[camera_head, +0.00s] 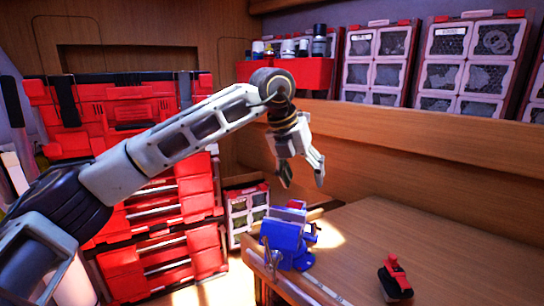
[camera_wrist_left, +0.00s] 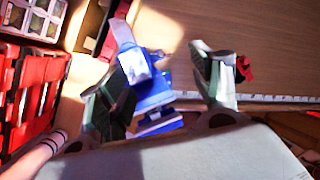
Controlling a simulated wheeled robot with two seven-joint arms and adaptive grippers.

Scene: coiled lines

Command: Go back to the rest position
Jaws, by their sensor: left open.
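My left gripper (camera_head: 302,180) hangs open and empty above the far left corner of the wooden workbench, fingers pointing down. Below it, a blue vise (camera_head: 288,240) is mounted at the bench edge, apart from the fingers. In the left wrist view my left gripper (camera_wrist_left: 165,85) shows its two fingers spread, with the blue vise (camera_wrist_left: 150,90) seen between and beyond them. My left arm comes in from the left of the head view. My right gripper is in neither view.
A red and black tool (camera_head: 397,278) lies on the workbench (camera_head: 420,235). Red tool boxes (camera_head: 120,110) stack at the left. A red bin (camera_head: 300,73) with bottles and several organizer cases (camera_head: 470,55) stand on the shelf behind. The bench's middle is clear.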

